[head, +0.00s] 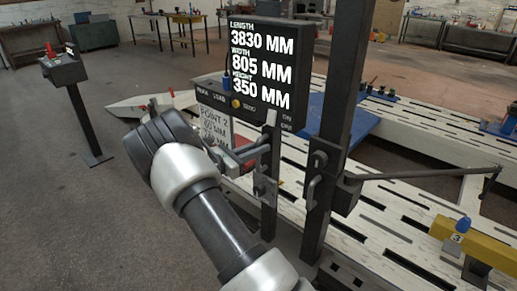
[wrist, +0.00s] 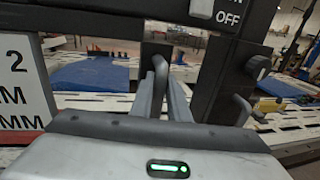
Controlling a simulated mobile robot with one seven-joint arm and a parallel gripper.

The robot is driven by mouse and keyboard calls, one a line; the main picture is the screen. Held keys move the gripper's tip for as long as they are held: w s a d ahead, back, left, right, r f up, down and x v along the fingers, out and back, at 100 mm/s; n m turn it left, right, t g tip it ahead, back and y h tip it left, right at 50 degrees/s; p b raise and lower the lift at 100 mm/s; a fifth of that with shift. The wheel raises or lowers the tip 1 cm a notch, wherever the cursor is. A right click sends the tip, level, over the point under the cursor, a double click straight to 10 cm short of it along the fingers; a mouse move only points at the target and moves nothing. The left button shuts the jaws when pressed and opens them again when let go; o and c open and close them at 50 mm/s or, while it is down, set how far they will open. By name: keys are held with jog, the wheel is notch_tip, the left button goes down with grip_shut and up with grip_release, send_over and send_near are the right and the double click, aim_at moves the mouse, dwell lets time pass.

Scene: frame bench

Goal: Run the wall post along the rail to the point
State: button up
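The tall dark wall post (head: 340,90) stands upright at the near edge of the slotted white bench (head: 385,200). It carries a block (head: 345,195) with a bar handle (head: 312,192) and a long thin arm (head: 430,173) reaching right. That bar handle also shows right of my fingers in the wrist view (wrist: 242,110). My gripper (head: 262,146) is at a shorter dark post (head: 270,170) left of the wall post. In the wrist view my fingers (wrist: 166,92) are close together around a grey bent handle (wrist: 160,68); the exact contact is partly hidden.
A black readout (head: 262,60) shows length 3830, width 805, height 350 mm. A card (head: 214,130) reads Point 2, partly covered by my arm. A yellow beam (head: 470,245) with a blue-topped marker numbered 3 (head: 459,232) lies at right.

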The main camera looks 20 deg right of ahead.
jog(key=o, duration=0.3)
jog(key=shift+o, duration=0.2)
jog(key=s+a, duration=0.1)
jog(key=a, duration=0.7)
jog(key=s+a+p, duration=0.1)
jog(key=s+a, duration=0.1)
jog(key=a, duration=0.7)
jog(key=shift+s, duration=0.25)
